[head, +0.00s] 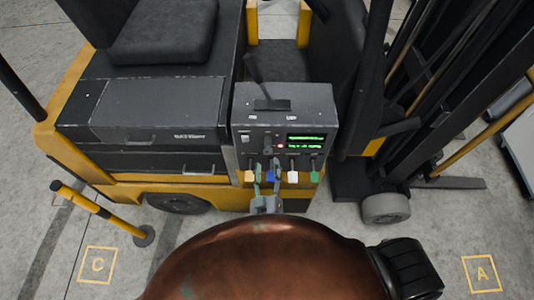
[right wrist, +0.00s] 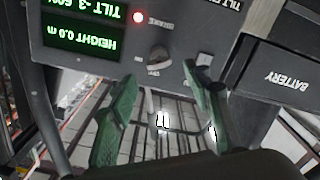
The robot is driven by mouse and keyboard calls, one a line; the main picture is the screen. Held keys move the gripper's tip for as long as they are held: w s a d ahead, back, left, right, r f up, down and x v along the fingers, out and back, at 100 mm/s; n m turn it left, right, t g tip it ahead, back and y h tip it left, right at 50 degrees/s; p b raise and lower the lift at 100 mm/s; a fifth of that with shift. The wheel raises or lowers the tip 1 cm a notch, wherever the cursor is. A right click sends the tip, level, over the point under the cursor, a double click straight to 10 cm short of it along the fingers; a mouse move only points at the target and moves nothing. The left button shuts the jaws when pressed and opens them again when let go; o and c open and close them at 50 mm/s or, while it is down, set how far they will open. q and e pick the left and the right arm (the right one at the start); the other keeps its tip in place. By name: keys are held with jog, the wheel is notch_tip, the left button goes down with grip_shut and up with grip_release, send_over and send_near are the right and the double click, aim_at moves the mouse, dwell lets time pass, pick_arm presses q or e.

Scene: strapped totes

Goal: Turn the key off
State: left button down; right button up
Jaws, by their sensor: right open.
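The key switch (right wrist: 158,58) is a small dark round knob on the grey control panel in the right wrist view. It also shows small on the panel front in the head view (head: 267,142). My right gripper (right wrist: 160,76) is open, its two green-grey fingers pointing at the panel, one on each side of the key. The gap between them looks empty, and I cannot tell whether either finger touches the key. In the head view my right gripper (head: 267,168) is in front of the panel's lower edge, partly covering it. My left gripper is not in view.
A red light (right wrist: 138,17) and a green display (right wrist: 82,38) sit beside the key. Coloured levers, including a white one (head: 292,165) and a green one (head: 315,176), line the panel's lower edge close to my gripper. A forklift mast (head: 450,90) stands at right.

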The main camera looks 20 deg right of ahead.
aim_at(268, 154)
jog(key=p+x, duration=0.1)
jog(key=x, duration=0.3)
jog(key=shift+w+r, duration=0.1)
jog(key=shift+w, duration=0.05)
jog(key=shift+x, duration=0.8)
jog(key=shift+d, duration=0.1)
jog(key=shift+c, duration=0.3)
jog(key=c, duration=1.1)
